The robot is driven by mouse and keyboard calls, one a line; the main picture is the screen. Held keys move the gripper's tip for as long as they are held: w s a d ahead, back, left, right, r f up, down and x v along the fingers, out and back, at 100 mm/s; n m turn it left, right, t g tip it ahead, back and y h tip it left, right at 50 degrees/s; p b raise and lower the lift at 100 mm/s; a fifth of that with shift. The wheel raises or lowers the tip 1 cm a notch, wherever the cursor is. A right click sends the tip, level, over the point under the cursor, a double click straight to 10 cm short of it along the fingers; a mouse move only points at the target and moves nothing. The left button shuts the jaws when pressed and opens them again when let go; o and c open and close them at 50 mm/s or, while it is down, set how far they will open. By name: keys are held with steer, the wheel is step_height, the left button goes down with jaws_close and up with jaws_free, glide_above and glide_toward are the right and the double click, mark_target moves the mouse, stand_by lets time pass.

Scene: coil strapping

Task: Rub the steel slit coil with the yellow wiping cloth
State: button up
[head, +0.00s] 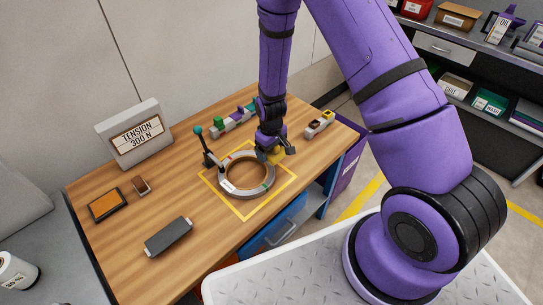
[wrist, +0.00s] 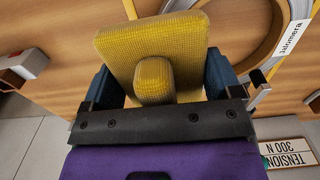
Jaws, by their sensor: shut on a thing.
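The steel slit coil (head: 221,183) is a grey ring lying flat inside a yellow outlined square on the wooden table, with a white label and green and red marks. In the wrist view part of the coil (wrist: 229,47) shows at upper right. My gripper (head: 270,153) is at the coil's far right edge. It is shut on the yellow wiping cloth (wrist: 116,47), a textured pad with a raised ridge held between the blue fingers (wrist: 156,85). In the head view the cloth is mostly hidden by the gripper. I cannot tell whether the cloth touches the coil.
A teal-knobbed lever tool (head: 209,154) stands at the coil's left. A tension sign (head: 138,134), an orange-topped box (head: 105,205), a small brown block (head: 141,185) and a dark grey block (head: 168,237) are on the left.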

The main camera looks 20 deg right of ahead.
steer(key=shift+r, duration=1.45)
